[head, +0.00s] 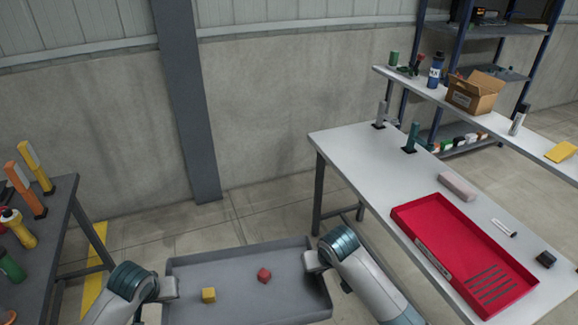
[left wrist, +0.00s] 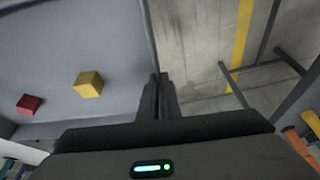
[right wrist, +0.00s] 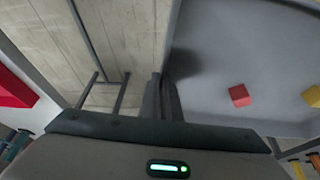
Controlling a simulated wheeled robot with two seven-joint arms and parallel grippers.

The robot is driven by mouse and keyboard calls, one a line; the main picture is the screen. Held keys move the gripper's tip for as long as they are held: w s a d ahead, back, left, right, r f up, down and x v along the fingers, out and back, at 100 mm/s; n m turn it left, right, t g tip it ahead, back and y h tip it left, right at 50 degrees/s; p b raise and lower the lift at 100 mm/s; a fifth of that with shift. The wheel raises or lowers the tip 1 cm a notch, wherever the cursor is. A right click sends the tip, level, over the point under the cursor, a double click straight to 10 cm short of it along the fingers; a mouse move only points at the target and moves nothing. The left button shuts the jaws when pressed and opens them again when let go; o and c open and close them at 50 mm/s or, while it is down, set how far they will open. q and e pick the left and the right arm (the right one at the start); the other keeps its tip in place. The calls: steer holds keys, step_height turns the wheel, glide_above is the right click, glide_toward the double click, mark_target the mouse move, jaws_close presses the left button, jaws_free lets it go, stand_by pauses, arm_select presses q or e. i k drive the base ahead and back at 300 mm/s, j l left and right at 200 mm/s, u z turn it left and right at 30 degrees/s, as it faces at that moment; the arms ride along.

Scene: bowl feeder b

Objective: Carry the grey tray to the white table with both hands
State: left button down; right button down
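The grey tray (head: 236,263) is held off the floor between my two arms, in front of me in the head view. A yellow cube (head: 208,295) and a red cube (head: 264,275) lie in it. My left gripper (head: 168,288) is shut on the tray's left wall; the left wrist view shows its fingers (left wrist: 158,98) together at that wall. My right gripper (head: 314,261) is shut on the right wall, its fingers (right wrist: 161,98) also closed there. The white table (head: 345,146) stands to the right, apart from the tray.
A red tray (head: 440,225) fills much of the white table's near part, with a pinkish block (head: 457,186) and teal holder (head: 411,137) behind. The table's far-left part is fairly clear. A dark table (head: 62,205) with bottles stands left. Open floor lies between.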

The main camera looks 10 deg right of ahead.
mark_target(364, 157)
steer(key=i+u, duration=0.25)
steer(key=i, duration=0.45)
steer(key=i+u, duration=0.15)
steer(key=i, duration=1.25)
steer(key=i+u, duration=0.15)
steer(key=i, duration=0.35)
steer(key=i+l+u, duration=0.15)
steer(key=i, duration=0.35)
steer(key=i+j+z, duration=0.1)
steer(key=z, duration=0.85)
steer(key=i+j+z, duration=0.1)
steer(key=z, duration=0.65)
steer(key=j+z, duration=0.15)
steer(key=z, duration=0.25)
steer(key=i, duration=0.05)
